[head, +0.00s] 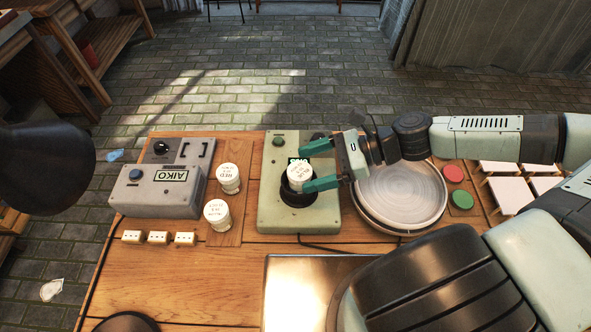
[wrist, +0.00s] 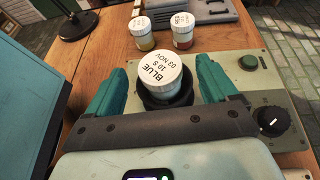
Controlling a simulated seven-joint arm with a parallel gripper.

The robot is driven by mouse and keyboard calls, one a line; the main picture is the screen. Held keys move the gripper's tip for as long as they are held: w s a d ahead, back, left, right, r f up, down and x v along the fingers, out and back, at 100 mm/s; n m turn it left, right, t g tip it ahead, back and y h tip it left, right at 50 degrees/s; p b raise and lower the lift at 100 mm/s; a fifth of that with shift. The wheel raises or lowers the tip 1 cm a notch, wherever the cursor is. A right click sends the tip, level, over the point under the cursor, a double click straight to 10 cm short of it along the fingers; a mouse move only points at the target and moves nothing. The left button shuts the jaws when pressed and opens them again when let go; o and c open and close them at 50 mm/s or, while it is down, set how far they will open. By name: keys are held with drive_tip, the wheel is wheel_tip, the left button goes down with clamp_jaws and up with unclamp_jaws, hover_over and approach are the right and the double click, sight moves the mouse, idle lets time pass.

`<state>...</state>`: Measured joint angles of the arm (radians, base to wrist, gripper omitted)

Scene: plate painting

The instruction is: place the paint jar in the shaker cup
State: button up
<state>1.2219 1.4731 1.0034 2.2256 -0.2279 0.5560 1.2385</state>
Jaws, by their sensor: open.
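The paint jar (head: 300,176), with a white lid, stands in the black shaker cup (head: 297,199) on the green shaker machine. In the wrist view the lid of the jar (wrist: 162,66) reads BLUE, and the dark rim of the cup (wrist: 183,97) shows around its lower part. The jar looks slightly tilted there. My gripper (head: 302,167) is open, with one teal finger on each side of the jar. In the wrist view a gap shows between the jar and each finger. The bottom of the jar is hidden inside the cup.
Two other white-lidded jars (head: 229,178) (head: 217,214) stand on a wooden board to the left. A grey AIKO box (head: 160,188) is further left. A stack of plates (head: 401,197) is right of the shaker machine (head: 270,217). Red and green buttons (head: 462,202) are beyond it.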

drive_tip(key=v, duration=0.6)
drive_tip(key=shift+d+r, duration=0.2)
drive_tip(key=shift+d, duration=0.2)
drive_tip(key=shift+c, duration=0.3)
idle(1.4)
